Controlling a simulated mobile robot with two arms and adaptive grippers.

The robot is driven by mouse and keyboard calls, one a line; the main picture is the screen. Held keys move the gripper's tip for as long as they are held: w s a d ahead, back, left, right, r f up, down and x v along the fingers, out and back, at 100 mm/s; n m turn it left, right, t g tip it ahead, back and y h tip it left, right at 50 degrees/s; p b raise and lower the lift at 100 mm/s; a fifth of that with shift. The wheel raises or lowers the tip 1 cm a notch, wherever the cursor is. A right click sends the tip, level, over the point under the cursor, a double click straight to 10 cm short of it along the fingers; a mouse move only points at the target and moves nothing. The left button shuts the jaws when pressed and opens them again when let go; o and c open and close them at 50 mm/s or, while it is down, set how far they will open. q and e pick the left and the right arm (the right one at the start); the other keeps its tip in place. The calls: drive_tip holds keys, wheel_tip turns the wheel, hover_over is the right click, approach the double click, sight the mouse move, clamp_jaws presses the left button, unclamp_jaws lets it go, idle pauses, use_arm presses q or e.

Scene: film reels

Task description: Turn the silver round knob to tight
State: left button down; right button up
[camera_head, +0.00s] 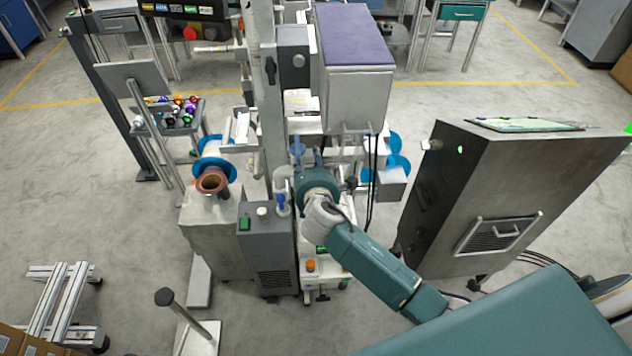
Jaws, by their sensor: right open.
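A small silver round part that looks like the knob (298,60) sits on the front of a grey box on the machine's upright post, at the top middle. Its marking and setting are too small to read. My right arm comes in from the lower right. My right gripper (308,152) is at the middle of the machine, below the knob in the picture and apart from it. Its two fingers point away from me and are spread, with nothing seen between them. My left gripper is not in view.
A large box with a purple top (352,35) stands right of the knob. Blue reels (398,158) and a blue-flanged spool (213,170) flank the machine. A grey cabinet (490,190) stands at the right. A tray of coloured spools (172,112) is at the left.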

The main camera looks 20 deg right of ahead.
wheel_tip(320, 180, down, 7)
drive_tip(key=s+m+g, duration=0.1)
drive_tip(key=shift+s+d+r+b, duration=0.15)
drive_tip(key=shift+s+d+b, duration=0.1)
drive_tip(key=shift+d+b, duration=0.1)
drive_tip(key=s+d+f+m+g+y+b, duration=0.1)
drive_tip(key=s+f+m+g, duration=0.15)
drive_tip(key=s+f, duration=0.6)
drive_tip(key=s+f+m+g+b, duration=0.25)
drive_tip(key=s+f, duration=0.25)
drive_tip(key=f, duration=0.7)
drive_tip(key=s+d+f+m+g+y+b, duration=0.1)
drive_tip(key=s+f+m, duration=0.2)
drive_tip(key=s+f, duration=0.55)
drive_tip(key=s+f+m+g+b, duration=0.1)
drive_tip(key=s+f+m, duration=0.2)
drive_tip(key=s+f, duration=0.4)
drive_tip(key=s+f+m+g+b, duration=0.1)
drive_tip(key=s+f+m, duration=0.3)
drive_tip(key=s, duration=1.1)
drive_tip(key=s+f+m+g+y+b, duration=0.1)
drive_tip(key=s+f+m+g, duration=0.2)
drive_tip(key=s+f, duration=0.7)
drive_tip(key=shift+s+d+f+m+b, duration=0.3)
drive_tip(key=shift+s+m, duration=0.2)
drive_tip(key=shift+s, duration=0.6)
